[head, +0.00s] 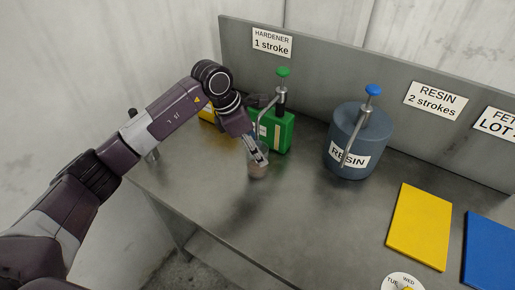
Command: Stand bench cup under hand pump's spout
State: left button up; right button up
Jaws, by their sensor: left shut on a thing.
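A small translucent cup (258,170) with a brownish lower part is in my left gripper (257,157), which is shut on it. The cup is upright or nearly so, just in front of the green hardener can (279,134). The hand pump on that can has a green knob (284,72) and a metal spout (268,101) that bends to the left and down toward my gripper. I cannot tell whether the cup touches the bench or is exactly below the spout tip. My right gripper is not in view.
A grey-blue resin drum (357,139) with a blue-knobbed pump (373,90) stands right of the green can. A yellow board (419,227), a blue board (490,252) and a round weekday dial (402,282) lie at right. A yellow thing (207,114) is partly hidden behind my arm. The bench's (290,215) front middle is clear.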

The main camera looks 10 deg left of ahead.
pick_arm(q)
jog(key=o, duration=1.3)
